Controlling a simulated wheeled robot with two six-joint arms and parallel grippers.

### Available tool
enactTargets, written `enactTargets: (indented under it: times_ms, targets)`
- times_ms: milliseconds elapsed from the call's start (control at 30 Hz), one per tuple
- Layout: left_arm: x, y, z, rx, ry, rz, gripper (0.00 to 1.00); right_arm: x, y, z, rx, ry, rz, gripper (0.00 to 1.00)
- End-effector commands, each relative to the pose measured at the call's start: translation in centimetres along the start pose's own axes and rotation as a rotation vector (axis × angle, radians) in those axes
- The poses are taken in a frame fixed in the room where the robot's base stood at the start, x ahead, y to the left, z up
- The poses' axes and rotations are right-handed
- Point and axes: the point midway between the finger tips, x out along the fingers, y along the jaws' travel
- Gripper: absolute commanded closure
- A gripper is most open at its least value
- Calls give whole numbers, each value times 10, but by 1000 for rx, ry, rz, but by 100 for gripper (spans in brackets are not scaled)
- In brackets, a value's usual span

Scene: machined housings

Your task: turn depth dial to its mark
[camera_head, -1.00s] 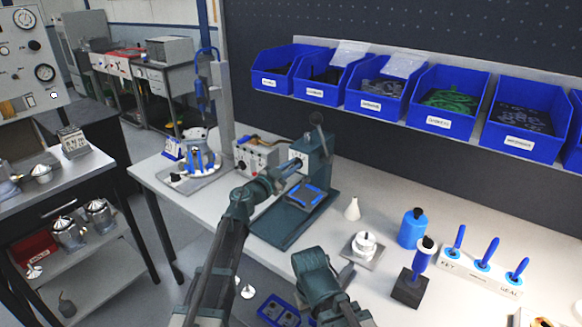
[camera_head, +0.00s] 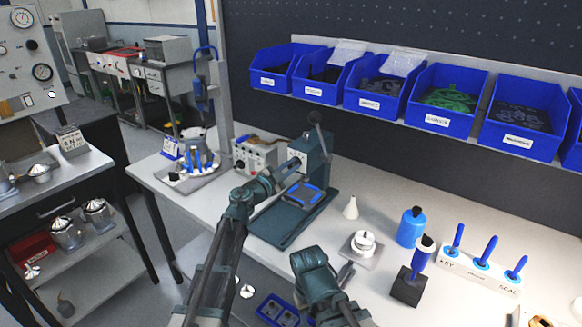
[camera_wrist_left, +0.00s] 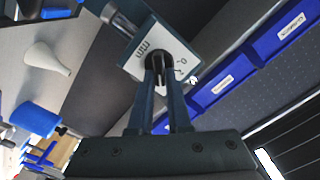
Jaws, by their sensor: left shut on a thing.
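The depth dial (camera_wrist_left: 160,62) is a dark knob on a white plate (camera_wrist_left: 142,48) marked "mm" and "0", seen in the left wrist view. The plate is on the green press (camera_head: 314,160) in the head view. My left gripper (camera_wrist_left: 158,72) is shut on the dial, with its fingers covering part of it. In the head view my left gripper (camera_head: 290,168) reaches the front of the press. The dial's pointer is too small and covered to read exactly. My right arm is low in the middle of the head view, and its jaws are not clear.
A white cone (camera_head: 351,208), a white round part on a plate (camera_head: 363,243), a blue bottle (camera_head: 412,228) and a rack of blue-handled tools (camera_head: 480,270) stand right of the press. A control box (camera_head: 255,155) stands behind left. Blue bins (camera_head: 435,122) hang above.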

Motion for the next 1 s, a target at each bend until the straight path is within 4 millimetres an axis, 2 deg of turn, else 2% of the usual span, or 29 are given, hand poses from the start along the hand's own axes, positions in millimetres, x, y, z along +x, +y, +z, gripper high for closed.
enactTargets:
  times_ms: [200, 233, 367, 733, 867, 1000]
  targets:
    - [0, 1, 0, 0, 0, 1, 100, 0, 0, 0, 0, 0, 0, 50]
    - [0, 1, 0, 0, 0, 1, 78, 0, 0, 0, 0, 0, 0, 50]
    - [0, 1, 0, -1, 0, 1, 55, 0, 0, 0, 0, 0, 0, 50]
    - [-6, 0, 0, -1, -1, 0, 54, 0, 0, 0, 0, 0, 0, 50]
    - [-25, 1, -1, -1, -1, -1, 54, 0, 0, 0, 0, 0, 0, 50]
    - [-57, 1, -1, -1, -2, -2, 54, 0, 0, 0, 0, 0, 0, 50]
